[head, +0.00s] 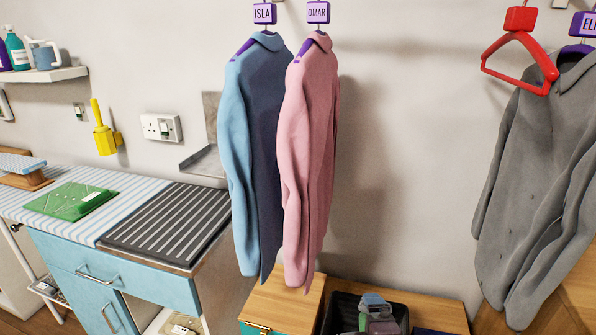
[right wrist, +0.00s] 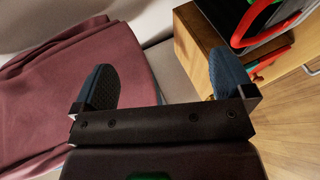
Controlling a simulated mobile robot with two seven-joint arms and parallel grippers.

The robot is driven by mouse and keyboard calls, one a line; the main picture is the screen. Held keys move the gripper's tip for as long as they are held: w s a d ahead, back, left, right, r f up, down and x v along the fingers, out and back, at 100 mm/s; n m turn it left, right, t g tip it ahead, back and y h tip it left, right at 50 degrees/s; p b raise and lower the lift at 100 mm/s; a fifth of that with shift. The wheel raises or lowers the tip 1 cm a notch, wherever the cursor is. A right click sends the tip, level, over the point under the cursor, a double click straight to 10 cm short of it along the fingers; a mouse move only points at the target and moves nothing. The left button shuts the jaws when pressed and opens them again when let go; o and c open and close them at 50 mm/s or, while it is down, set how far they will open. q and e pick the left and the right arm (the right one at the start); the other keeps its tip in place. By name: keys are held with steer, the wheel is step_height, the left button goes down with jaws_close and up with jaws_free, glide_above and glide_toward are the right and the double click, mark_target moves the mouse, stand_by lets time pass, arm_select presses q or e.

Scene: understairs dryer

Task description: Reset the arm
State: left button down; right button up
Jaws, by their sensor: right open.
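My right gripper (right wrist: 162,80) is open in the right wrist view, its two dark textured fingers wide apart with nothing held between them. A dusky pink garment (right wrist: 60,75) lies behind and to the left of its left finger; I cannot tell whether they touch. No arm or gripper of mine is recognisable in the head view, and my left gripper is not in view.
A blue shirt (head: 253,150) and a pink shirt (head: 310,160) hang side by side. A grey shirt (head: 540,180) hangs at right near a red hanger (head: 519,55). A black crate (head: 340,318) sits low centre. The blue cabinet (head: 130,275) stands left.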

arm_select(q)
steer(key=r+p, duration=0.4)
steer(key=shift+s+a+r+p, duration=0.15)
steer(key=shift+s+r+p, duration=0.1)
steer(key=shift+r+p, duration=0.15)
arm_select(e)
steer(key=s+d+f+m+g, duration=0.1)
steer(key=s+d+m, duration=0.3)
steer(key=s, duration=0.5)
steer(key=s+d+f+m+g, duration=0.1)
steer(key=s+d+f+m, duration=0.2)
steer(key=s+m, duration=0.4)
steer(key=s+d+f+m+g+h, duration=0.1)
steer(key=s+d+m, duration=0.4)
steer(key=s, duration=0.7)
steer(key=shift+f+m, duration=0.4)
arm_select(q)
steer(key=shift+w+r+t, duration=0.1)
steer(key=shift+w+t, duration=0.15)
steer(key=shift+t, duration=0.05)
